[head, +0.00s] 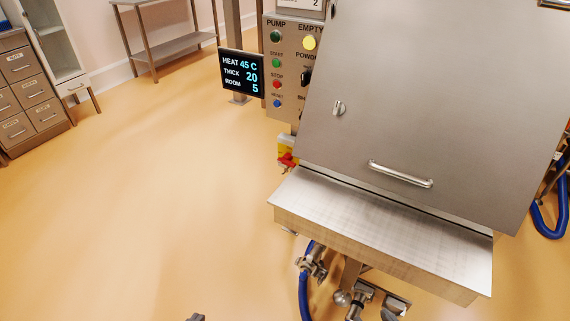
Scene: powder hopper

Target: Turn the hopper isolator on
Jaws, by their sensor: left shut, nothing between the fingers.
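The hopper isolator (286,152) is a small yellow box with a red handle, low on the left side of the hopper, below the control panel. The hopper's front partly hides it, and the handle's setting is too small to tell. The hopper (430,110) is a large steel body with a sloping closed front, a bar handle and a small latch. Only a dark tip of my left gripper (195,317) shows at the bottom edge, shut and empty, well below and left of the isolator. My right gripper is not in view.
A control panel (285,95) with buttons and a lit display (242,74) stand above the isolator. A steel ledge (380,225) juts out below the hopper front. Blue hoses (305,295) and pipe fittings hang beneath. Drawers (25,90) stand far left; the floor between is clear.

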